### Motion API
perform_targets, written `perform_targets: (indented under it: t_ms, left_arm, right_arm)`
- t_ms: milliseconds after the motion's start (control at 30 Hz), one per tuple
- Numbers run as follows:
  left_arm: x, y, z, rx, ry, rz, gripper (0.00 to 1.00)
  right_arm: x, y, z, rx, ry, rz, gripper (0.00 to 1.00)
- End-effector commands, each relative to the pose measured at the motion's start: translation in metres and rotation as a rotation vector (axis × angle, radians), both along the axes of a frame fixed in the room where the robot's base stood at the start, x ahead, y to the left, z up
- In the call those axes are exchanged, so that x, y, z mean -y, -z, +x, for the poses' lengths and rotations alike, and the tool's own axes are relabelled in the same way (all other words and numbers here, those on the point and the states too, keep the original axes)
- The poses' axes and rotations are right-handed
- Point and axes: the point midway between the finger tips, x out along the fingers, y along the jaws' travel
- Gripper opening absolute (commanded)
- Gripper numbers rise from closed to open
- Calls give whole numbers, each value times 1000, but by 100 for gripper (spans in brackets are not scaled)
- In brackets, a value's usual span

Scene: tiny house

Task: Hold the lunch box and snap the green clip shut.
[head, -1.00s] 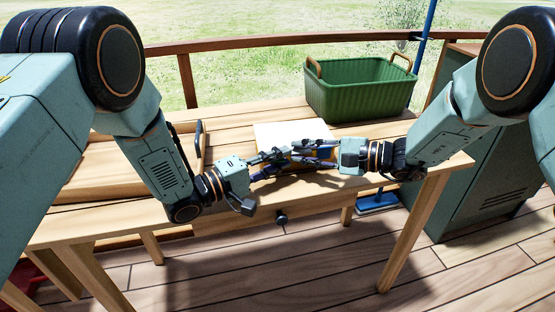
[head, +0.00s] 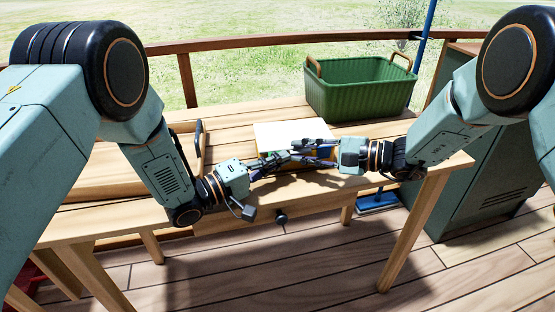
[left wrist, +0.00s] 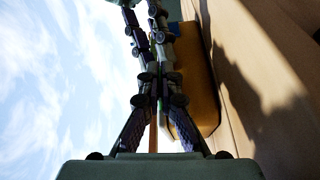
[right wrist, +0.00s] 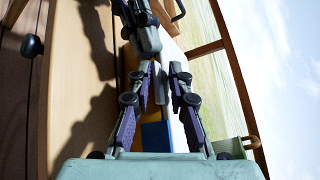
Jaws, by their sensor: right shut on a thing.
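The lunch box (head: 284,133) lies on the wooden table with its pale top showing. Its yellow side shows in the left wrist view (left wrist: 199,85), and a blue part (right wrist: 157,137) shows in the right wrist view. My right gripper (head: 309,148) is shut on the lunch box at its near side, fingers spread apart by it. My left gripper (head: 283,158) is at the box's near side, close to the right fingers. Its fingers are drawn together, and I see nothing between them.
A green basket (head: 360,93) with two handles stands at the table's back right. A wooden tray (head: 122,160) with a dark handle is at the left. The wooden table (head: 237,117) has bare room behind the box. A railing (head: 235,43) runs behind.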

Motion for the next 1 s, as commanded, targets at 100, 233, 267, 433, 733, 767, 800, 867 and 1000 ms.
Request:
perform_targets:
  t_ms: [100,233,267,433,733,767,800,867,1000]
  left_arm:
    - [0,-1,0,1,-1,-2,0]
    - [0,-1,0,1,-1,-2,6]
    - [0,-1,0,0,-1,-2,9]
    - [0,-1,0,0,0,-1,23]
    - [0,0,0,-2,0,-1,26]
    - [-1,0,0,-2,0,-1,26]
    - [-2,0,-1,-2,-1,-1,26]
    - [-7,0,-4,-4,-2,-2,26]
    - [-25,1,-16,-5,-6,-4,26]
  right_arm:
    - [1,2,0,-7,4,-3,0]
    - [1,3,0,-7,4,-3,0]
    - [1,3,0,-7,4,-3,0]
    - [1,2,0,-7,3,-2,0]
    - [0,2,0,-7,2,-2,0]
    - [0,2,0,-7,2,-2,0]
    - [0,2,0,-7,2,-2,0]
    - [0,2,0,-7,2,-2,0]
    - [0,2,0,-7,2,-2,0]
